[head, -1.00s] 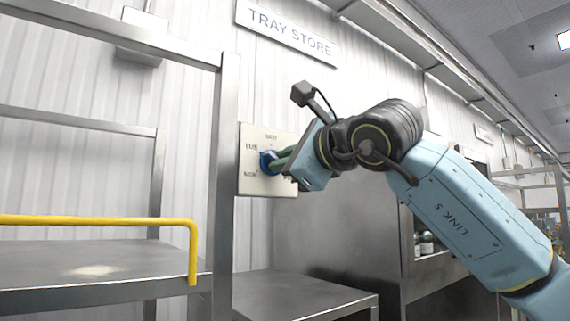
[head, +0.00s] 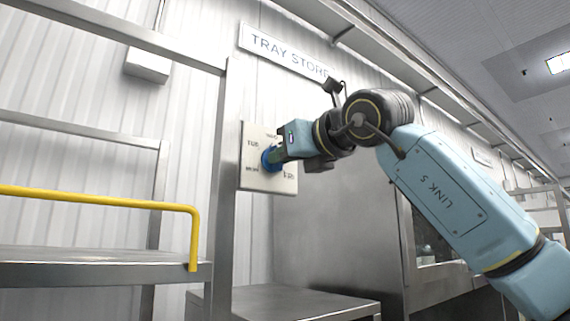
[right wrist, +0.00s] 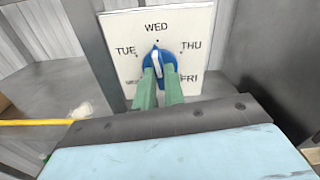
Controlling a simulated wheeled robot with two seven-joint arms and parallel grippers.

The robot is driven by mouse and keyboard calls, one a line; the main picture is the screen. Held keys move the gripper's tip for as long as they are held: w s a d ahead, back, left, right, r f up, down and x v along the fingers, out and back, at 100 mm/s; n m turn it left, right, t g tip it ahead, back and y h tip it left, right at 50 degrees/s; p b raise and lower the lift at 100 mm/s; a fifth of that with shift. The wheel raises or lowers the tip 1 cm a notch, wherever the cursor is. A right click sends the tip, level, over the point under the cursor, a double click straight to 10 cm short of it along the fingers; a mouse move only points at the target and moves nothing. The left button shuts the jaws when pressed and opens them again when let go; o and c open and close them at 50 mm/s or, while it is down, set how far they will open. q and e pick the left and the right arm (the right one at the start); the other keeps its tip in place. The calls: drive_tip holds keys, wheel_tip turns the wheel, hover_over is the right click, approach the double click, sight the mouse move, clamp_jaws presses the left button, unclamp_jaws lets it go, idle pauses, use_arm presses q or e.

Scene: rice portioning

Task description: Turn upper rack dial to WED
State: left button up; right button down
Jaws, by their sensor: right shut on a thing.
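The upper rack dial is a blue round knob with a white pointer bar, on a cream panel (head: 255,180). The dial (head: 267,160) is partly covered by my gripper in the head view. In the right wrist view the dial (right wrist: 172,70) shows WED above it, TUE to the left, THU to the right and FRI at lower right; a lower-left label is hard to read. The pointer bar stands nearly upright, its upper end towards the WED mark. My right gripper (head: 278,156) has its green fingers shut on the dial, on both sides of the bar. My left gripper is out of view.
The panel sits beside a steel post (head: 223,200). A yellow rail (head: 100,199) runs over a steel shelf (head: 90,270) at left. A TRAY STORE sign (head: 287,55) hangs above. A low steel table (head: 290,300) stands below the panel.

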drive_tip(key=shift+m, duration=0.6)
drive_tip(key=shift+b, duration=0.35)
drive_tip(key=c, duration=1.5)
unclamp_jaws()
drive_tip(key=b+v, duration=0.4)
drive_tip(key=v, duration=0.9)
drive_tip(key=shift+s+d+b, duration=0.1)
drive_tip(key=shift+s+b, duration=0.1)
drive_tip(key=shift+b, duration=0.1)
